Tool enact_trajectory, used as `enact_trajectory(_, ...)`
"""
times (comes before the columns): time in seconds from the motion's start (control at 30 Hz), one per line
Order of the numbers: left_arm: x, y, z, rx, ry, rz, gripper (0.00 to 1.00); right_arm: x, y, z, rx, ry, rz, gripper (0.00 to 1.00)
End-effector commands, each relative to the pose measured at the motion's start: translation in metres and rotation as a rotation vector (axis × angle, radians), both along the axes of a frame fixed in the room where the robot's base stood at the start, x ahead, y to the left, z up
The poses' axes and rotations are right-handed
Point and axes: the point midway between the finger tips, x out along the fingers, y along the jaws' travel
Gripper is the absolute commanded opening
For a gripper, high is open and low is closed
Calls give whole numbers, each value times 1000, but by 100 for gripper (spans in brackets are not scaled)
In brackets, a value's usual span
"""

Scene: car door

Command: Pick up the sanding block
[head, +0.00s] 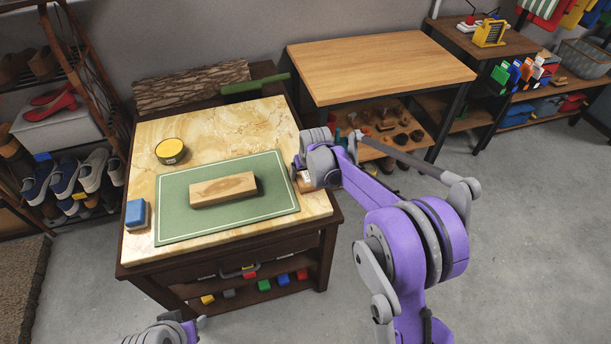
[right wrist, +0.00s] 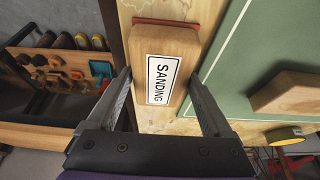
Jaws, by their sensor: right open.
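The sanding block (right wrist: 182,48) is a light wooden block with a reddish underside and a white label reading "SANDING". It lies at the right edge of the marble-topped table, beside the green mat; in the head view the block (head: 305,184) is partly hidden by my right gripper (head: 299,168). In the right wrist view my right gripper (right wrist: 160,77) is open, with one finger on each side of the block's near part. I cannot tell whether the fingers touch it. My left gripper (head: 198,324) shows only partly at the bottom of the head view; its jaws are unclear.
The green mat (head: 175,215) on the marble table (head: 215,130) carries a plain wooden block (head: 223,189). A round yellow-topped tin (head: 170,151) and a blue-topped block (head: 137,214) stand nearby. A wooden table (head: 380,62) is behind on the right. Floor at right is clear.

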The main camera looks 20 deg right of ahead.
Motion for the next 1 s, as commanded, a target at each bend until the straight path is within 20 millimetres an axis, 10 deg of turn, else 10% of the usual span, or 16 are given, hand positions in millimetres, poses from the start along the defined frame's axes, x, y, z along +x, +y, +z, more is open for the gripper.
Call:
enact_trajectory(0.57, 0, 0, -3, 0, 1, 0, 50, 0, 0, -4, 0, 0, 0, 83)
enact_trajectory(0.9, 0, 0, -3, 0, 1, 0, 50, 0, 0, -4, 0, 0, 0, 22)
enact_trajectory(1.0, 0, 0, -3, 0, 1, 0, 50, 0, 0, -3, 0, 0, 0, 17)
